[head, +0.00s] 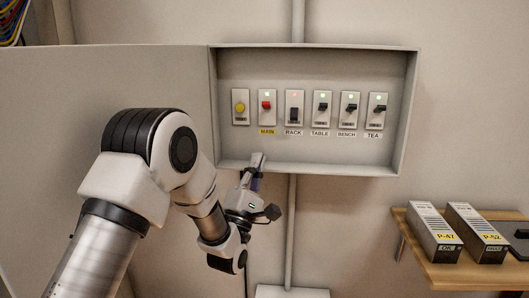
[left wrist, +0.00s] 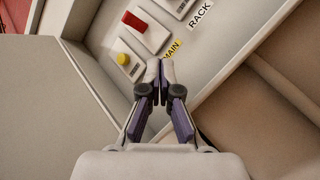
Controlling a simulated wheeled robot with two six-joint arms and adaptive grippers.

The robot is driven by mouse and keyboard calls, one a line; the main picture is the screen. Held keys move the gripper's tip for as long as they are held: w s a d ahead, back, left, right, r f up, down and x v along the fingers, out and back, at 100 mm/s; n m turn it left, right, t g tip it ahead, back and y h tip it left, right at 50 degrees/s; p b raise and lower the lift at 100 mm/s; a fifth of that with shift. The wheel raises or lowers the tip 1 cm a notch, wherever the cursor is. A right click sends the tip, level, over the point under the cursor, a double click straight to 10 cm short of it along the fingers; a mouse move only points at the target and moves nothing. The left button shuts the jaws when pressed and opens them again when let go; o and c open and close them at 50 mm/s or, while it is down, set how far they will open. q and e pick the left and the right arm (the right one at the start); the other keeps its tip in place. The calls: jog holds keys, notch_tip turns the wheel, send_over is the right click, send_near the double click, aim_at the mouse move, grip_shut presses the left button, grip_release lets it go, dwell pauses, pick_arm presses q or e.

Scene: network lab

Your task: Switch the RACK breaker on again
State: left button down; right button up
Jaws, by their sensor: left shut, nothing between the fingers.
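The RACK breaker (head: 294,107) is in the open wall box, third from the left. Its lamp is red and its dark lever sits lower than those of its neighbours. In the left wrist view only the lower edge of its plate (left wrist: 178,6) and its label show; its lever is out of frame. My left gripper (head: 259,157) is shut and empty. It is at the lower edge of the box, below and left of the RACK breaker, apart from it. In the left wrist view the closed fingertips (left wrist: 160,66) are near the MAIN label. My right gripper is not in view.
The MAIN breaker (head: 267,106) with a red lever and a yellow button (head: 240,107) are left of RACK. TABLE (head: 322,108), BENCH (head: 348,109) and TEA (head: 376,110) are right, lamps green. The box's bottom rim (head: 330,169) projects. A shelf (head: 460,272) holds labelled boxes.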

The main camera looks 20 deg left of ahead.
aim_at(294, 114)
pick_arm(q)
jog(key=p+x, duration=0.2)
jog(key=x, duration=0.5)
jog(key=shift+w+r, duration=0.2)
jog(key=shift+r, duration=0.15)
jog(key=d, duration=0.1)
jog(key=d+r+p, duration=0.1)
jog(key=d+r, duration=0.1)
jog(key=shift+d, duration=0.4)
jog(key=shift+a+f, duration=0.15)
jog(key=shift+w, duration=0.1)
